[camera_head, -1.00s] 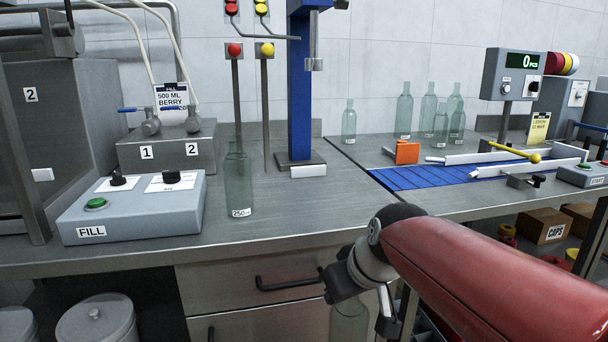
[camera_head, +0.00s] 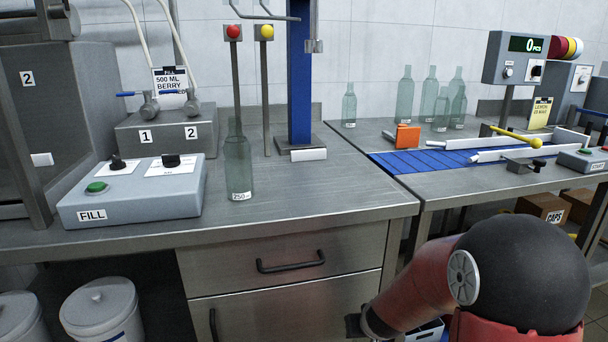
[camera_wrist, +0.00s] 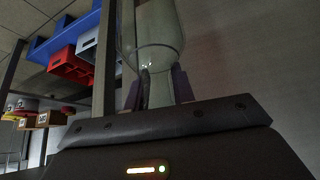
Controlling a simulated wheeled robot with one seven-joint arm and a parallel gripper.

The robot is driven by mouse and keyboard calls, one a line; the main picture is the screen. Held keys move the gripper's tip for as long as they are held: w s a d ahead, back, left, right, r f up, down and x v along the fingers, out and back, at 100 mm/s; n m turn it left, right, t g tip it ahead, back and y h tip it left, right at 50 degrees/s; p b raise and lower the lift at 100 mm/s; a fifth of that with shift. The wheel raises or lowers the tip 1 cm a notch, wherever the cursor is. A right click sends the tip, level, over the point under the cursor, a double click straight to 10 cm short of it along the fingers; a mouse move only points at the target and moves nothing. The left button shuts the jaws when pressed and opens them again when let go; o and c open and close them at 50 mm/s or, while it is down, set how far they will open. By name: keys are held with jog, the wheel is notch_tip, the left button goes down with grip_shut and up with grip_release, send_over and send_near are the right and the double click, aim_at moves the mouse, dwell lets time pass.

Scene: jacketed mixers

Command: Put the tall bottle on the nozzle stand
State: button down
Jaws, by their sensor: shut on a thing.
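My gripper (camera_wrist: 160,88) is shut on a clear greenish glass bottle (camera_wrist: 158,25) in the wrist view. Only part of the bottle shows, and its upper part in that picture is cut off. In the head view my gripper and this bottle are out of sight below the counter edge. A valve block (camera_head: 165,135) marked 1 and 2, with hoses, stands at the back left. A blue post (camera_head: 300,80) with a grey cylinder head stands right of it. I cannot tell which is the nozzle stand. A bottle labelled 250 (camera_head: 238,168) stands upright on the counter.
A FILL control box (camera_head: 135,195) sits at the counter's left front. Bare counter (camera_head: 310,190) lies right of the 250 bottle. Several bottles (camera_head: 430,97) stand behind the blue conveyor (camera_head: 405,165). A drawer handle (camera_head: 290,262) juts out below. Crates (camera_wrist: 75,60) show in the wrist view.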

jog(key=f, duration=0.2)
jog(key=w+f, duration=0.1)
jog(key=shift+d+m, duration=0.3)
jog(key=shift+d, duration=0.1)
dwell(0.4)
